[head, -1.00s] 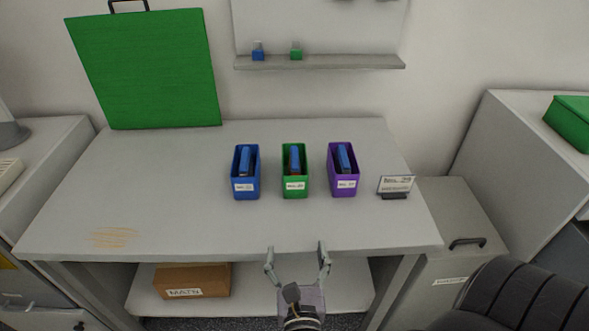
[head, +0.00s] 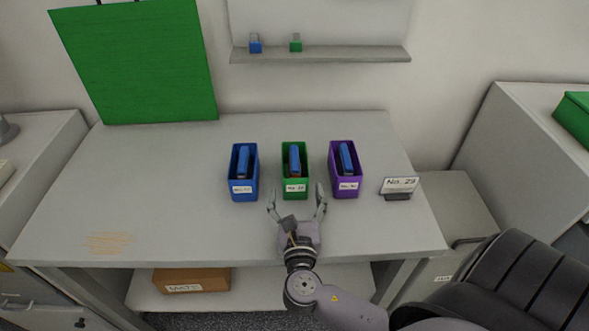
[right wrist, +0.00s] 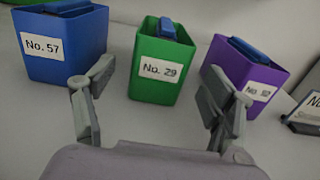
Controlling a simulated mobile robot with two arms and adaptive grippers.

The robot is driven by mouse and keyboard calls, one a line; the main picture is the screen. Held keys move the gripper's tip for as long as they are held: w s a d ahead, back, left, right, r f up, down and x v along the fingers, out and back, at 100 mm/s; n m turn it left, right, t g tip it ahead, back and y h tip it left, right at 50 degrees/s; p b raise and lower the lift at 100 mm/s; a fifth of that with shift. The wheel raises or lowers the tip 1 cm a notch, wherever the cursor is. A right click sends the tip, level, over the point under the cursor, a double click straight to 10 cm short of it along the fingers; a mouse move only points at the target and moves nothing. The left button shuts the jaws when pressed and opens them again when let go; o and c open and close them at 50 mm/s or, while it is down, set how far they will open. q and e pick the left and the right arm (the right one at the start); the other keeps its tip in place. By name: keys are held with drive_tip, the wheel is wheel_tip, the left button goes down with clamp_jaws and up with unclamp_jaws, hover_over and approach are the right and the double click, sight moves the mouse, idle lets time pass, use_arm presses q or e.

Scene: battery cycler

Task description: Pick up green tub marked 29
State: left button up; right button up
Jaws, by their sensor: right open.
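The green tub (head: 295,190) stands upright on the table between a blue tub and a purple tub, with a blue-topped item inside it. In the right wrist view the green tub (right wrist: 161,89) shows a white label reading "No. 29". My right gripper (head: 297,194) is open and empty, just in front of the green tub, its fingers spread to either side of the tub's front. In the right wrist view the fingers (right wrist: 160,85) frame the tub without visibly touching it. My left gripper is not in view.
The blue tub (right wrist: 66,65), labelled No. 57, and the purple tub (right wrist: 262,79) stand close on either side. A small sign (head: 399,185) reading "No. 29" stands at the right. The table's left part (head: 130,190) is mostly clear.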

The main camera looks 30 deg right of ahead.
drive_tip(key=p+x, duration=0.1)
drive_tip(key=x, duration=0.7)
drive_tip(key=shift+s, duration=0.1)
drive_tip(key=c, duration=1.5)
drive_tip(key=shift+r, duration=0.15)
